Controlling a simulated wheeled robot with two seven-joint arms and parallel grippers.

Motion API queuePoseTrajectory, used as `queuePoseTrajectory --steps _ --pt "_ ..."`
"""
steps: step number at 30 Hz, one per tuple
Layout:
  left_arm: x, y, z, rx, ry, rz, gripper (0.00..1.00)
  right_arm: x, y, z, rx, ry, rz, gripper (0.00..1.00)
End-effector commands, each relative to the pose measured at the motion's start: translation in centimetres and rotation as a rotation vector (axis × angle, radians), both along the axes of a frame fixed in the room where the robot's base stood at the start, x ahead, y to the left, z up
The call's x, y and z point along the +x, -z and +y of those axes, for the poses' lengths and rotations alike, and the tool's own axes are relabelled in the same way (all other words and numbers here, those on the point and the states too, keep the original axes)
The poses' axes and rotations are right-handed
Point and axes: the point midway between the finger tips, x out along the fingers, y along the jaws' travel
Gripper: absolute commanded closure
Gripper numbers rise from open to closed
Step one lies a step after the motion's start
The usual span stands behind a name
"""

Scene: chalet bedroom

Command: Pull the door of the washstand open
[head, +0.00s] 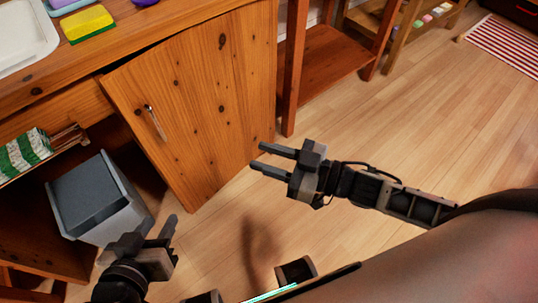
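The washstand door (185,105) is a knotty orange wood panel with a small metal handle (155,122) near its left edge. The door appears ajar, with a dark gap along its left edge. My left gripper (147,230) is below and left of the door, in front of a grey bin, apart from the handle. Its fingers look spread and empty, though seen at an angle. My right gripper (268,158) is to the right of the door's lower part, pointing left. Its two fingers are parallel with a gap between them, and it is empty.
The washstand top (150,35) holds a white basin (25,40) and a yellow-green sponge (88,24). A grey bin (95,195) and green-striped cloth (25,152) occupy the open left compartment. A wooden shelf unit (325,75) stands at right. The wood floor (420,110) is clear.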

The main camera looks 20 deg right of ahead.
Motion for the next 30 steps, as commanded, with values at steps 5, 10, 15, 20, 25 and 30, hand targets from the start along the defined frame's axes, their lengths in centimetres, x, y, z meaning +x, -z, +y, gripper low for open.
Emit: queuePoseTrajectory --steps 5,10,15,20,25,30 --pt "0.02 -0.01 -0.01 0.000 0.000 -0.001 0.64 -0.02 0.02 -0.02 0.000 0.000 0.000 0.87" --pt "0.05 -0.04 -0.02 -0.001 0.000 -0.003 0.64 -0.03 0.02 -0.04 0.000 0.000 0.000 1.00" --pt "0.07 -0.07 -0.02 -0.002 -0.001 -0.004 0.64 -0.03 0.02 -0.04 0.000 0.000 0.000 1.00" --pt "0.08 -0.08 -0.01 -0.002 -0.001 -0.004 0.64 -0.04 0.03 -0.05 0.000 0.000 0.000 1.00" --pt "0.09 -0.08 0.00 -0.002 -0.001 -0.004 0.64 -0.04 0.03 -0.05 -0.001 0.000 0.001 1.00" --pt "0.10 -0.09 0.00 -0.002 -0.002 -0.005 0.64 -0.04 0.02 -0.05 0.000 0.000 0.000 1.00"
